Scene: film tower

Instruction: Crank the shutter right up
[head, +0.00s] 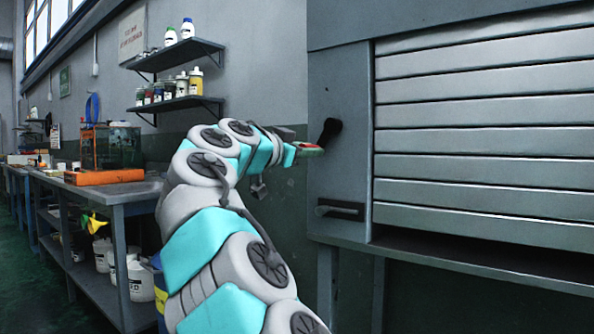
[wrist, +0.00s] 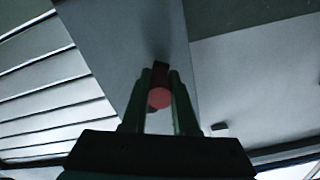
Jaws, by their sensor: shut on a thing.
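The slatted grey metal shutter (head: 480,145) fills the right of the head view, and it also shows at left in the wrist view (wrist: 45,95). It covers most of its opening, with a dark gap (head: 480,252) below its bottom slat. A black crank arm (head: 330,129) sits on the grey side panel left of the shutter. My gripper (head: 312,149) reaches the crank from the left. In the wrist view, my gripper's fingers (wrist: 159,88) are shut on the red crank handle (wrist: 159,98), whose round end shows between them. The fingers hide the handle's sides.
A workbench (head: 115,190) with an orange-based tank (head: 110,155) stands at left. Two wall shelves (head: 178,53) hold bottles above my arm. A ledge runs under the shutter opening.

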